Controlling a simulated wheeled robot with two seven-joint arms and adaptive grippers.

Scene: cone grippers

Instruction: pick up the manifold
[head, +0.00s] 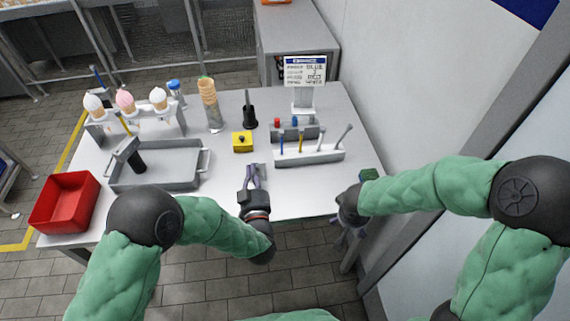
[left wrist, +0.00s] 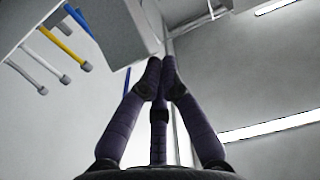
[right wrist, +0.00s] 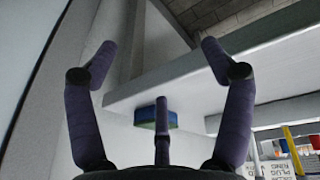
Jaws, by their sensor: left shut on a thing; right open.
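A grey block (head: 298,133) with red and blue caps, which looks like the manifold, sits on the white table behind a pale rack (head: 318,155) of coloured rods. My left gripper (head: 254,172) is low over the table's front half, left of the rack. Its fingers meet at the tips in the left wrist view (left wrist: 162,72), shut on a small grey thing that is mostly hidden. My right gripper (head: 346,217) is at the table's front right edge. It is open and empty in the right wrist view (right wrist: 155,60).
A green and blue block (head: 368,175) is at the table's right corner, near my right arm. A grey tray (head: 190,178), a red bin (head: 50,215), a yellow box (head: 242,138), a cone stack (head: 208,92) and a sign (head: 305,70) stand around. The wall is close on the right.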

